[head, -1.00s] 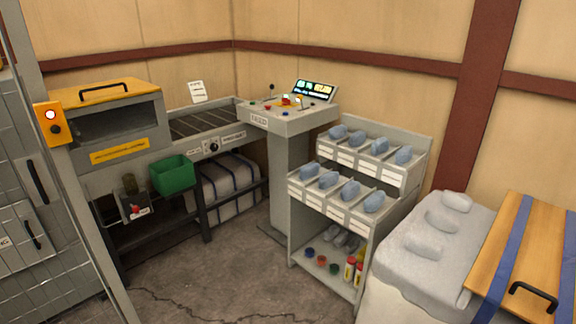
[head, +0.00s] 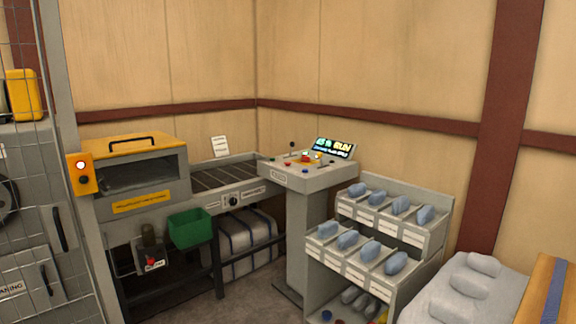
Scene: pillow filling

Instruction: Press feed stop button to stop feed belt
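The feed belt (head: 222,174) is a dark slatted belt on a grey bench, running from a yellow-topped hood (head: 140,170) to a control console (head: 310,178). The console top carries a red button (head: 306,154), other small coloured buttons and a short lever (head: 292,146). Which one is the feed stop button I cannot tell at this size. A lit display (head: 334,149) at the back of the console appears to read "RUN". Neither of my grippers is in view.
An orange box (head: 82,172) with a lit red lamp is on the post at left. A green bin (head: 189,229) hangs on the bench front. A rack (head: 420,255) with several blue-grey pieces stands right of the console. Floor (head: 255,300) shows in front of the bench.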

